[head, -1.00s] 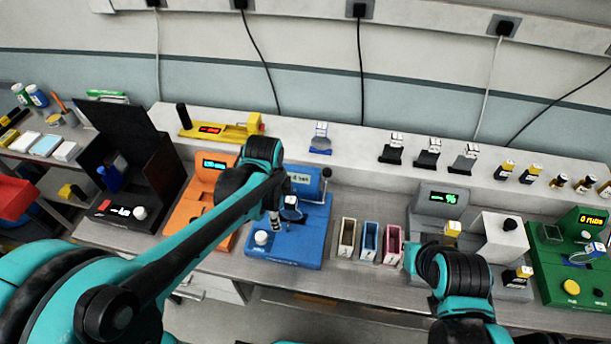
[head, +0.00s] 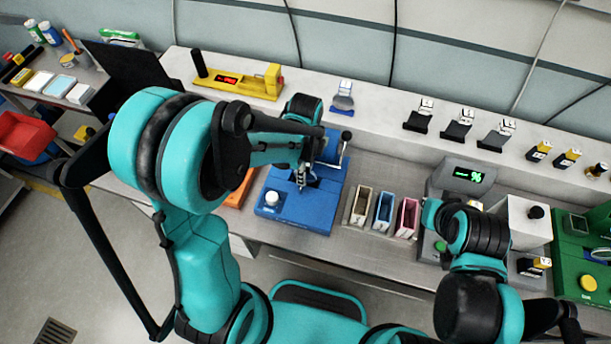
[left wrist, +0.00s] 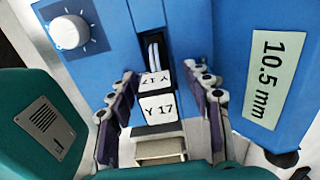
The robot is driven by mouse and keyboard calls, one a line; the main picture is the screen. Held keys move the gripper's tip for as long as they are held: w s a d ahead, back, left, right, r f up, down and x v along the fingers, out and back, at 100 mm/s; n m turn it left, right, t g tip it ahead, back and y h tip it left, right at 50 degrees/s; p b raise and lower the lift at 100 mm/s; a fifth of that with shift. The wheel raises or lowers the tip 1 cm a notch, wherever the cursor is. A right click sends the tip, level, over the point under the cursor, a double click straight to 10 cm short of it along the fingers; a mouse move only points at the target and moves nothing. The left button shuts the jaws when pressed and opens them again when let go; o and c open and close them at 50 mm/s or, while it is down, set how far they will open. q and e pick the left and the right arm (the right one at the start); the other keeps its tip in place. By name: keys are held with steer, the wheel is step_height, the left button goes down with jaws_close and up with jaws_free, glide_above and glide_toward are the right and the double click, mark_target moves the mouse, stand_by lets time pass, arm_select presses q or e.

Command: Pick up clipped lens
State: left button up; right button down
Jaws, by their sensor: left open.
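A white clip labelled Y 17 (left wrist: 158,108) stands in the middle of the left wrist view, at the slot of the blue machine (left wrist: 105,45). A thin lens edge (left wrist: 153,52) seems to show in the slot beyond it. My left gripper (left wrist: 160,98) is open, with one finger on each side of the clip and gaps between. In the head view my left gripper (head: 301,180) is over the blue machine (head: 310,210), and the clip is too small and covered to make out. My right arm is at the right, its gripper hidden.
The blue machine has a white knob (head: 271,198) and a black-tipped lever (head: 346,136). To its right stand brown, blue and pink slotted holders (head: 384,210). A grey unit with a green display (head: 467,174) is further right. A yellow device (head: 240,85) and several clips are on the back ledge.

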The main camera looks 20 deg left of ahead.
arm_select(q)
jaws_close()
stand_by(0.3)
